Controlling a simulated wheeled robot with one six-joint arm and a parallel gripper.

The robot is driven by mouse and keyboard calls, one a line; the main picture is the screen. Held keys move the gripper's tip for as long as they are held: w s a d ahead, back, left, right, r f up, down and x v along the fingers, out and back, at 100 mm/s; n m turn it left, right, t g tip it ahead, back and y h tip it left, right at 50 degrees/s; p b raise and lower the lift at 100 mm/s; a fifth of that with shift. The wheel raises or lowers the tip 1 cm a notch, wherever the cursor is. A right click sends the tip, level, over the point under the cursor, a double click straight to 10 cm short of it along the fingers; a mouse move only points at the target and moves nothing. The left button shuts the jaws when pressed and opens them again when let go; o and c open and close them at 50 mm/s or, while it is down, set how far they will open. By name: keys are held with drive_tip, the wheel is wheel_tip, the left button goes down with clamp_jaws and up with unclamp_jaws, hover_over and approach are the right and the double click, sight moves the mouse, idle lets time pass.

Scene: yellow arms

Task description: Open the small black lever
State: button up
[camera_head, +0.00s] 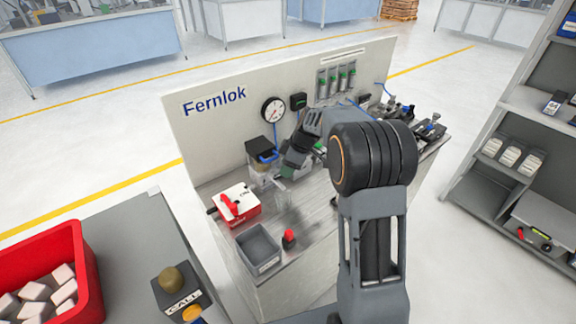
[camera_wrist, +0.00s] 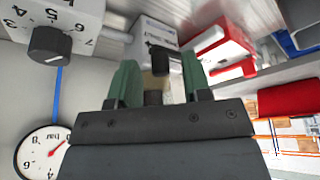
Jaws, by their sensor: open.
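My gripper (camera_wrist: 160,72) is open in the wrist view, with one green finger on each side of a gap. A small black upright part (camera_wrist: 161,60), which looks like the lever, shows in that gap with space on both sides. I cannot tell how near it is in depth. Another short black part (camera_wrist: 153,97) and a tan piece show below it, partly hidden by the gripper body. In the head view my gripper (camera_head: 285,174) is over the bench beside the clear box with a black top (camera_head: 260,148). The black lever cannot be made out there.
A red and white unit (camera_head: 238,206) with a red handle, a grey bin (camera_head: 258,249) and a red button (camera_head: 289,238) stand on the bench. The back panel (camera_head: 220,130) carries a round gauge (camera_head: 273,111). A white dial box (camera_wrist: 75,18) is close by in the wrist view.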

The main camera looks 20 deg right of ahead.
sight(284, 187)
drive_tip(key=shift+f, duration=0.1)
clamp_jaws()
idle(0.4)
drive_tip(key=s+m+t+h+b, duration=0.1)
drive_tip(key=m, duration=0.3)
drive_tip(key=s+m+t+h+b, duration=0.1)
drive_tip(key=m+b, duration=0.1)
drive_tip(key=m, duration=0.1)
drive_tip(key=s+a+m+h+b, duration=0.1)
drive_tip(key=s+m+b, duration=0.1)
drive_tip(key=m, duration=0.2)
drive_tip(key=shift+s+m+t+h, duration=0.1)
drive_tip(key=shift+m+t+h, duration=0.2)
drive_tip(key=shift+t, duration=0.1)
drive_tip(key=shift+s+a+m+h+b, duration=0.15)
drive_tip(key=shift+a+m+h, duration=0.1)
drive_tip(key=shift+m, duration=0.45)
drive_tip(key=shift+s+a+m+h+b, duration=0.2)
drive_tip(key=shift+m+h, duration=0.1)
drive_tip(key=shift+m, duration=0.4)
drive_tip(key=shift+s+a+m+h+b, duration=0.15)
drive_tip(key=shift+a+m+h, duration=0.1)
drive_tip(key=shift+m, duration=0.45)
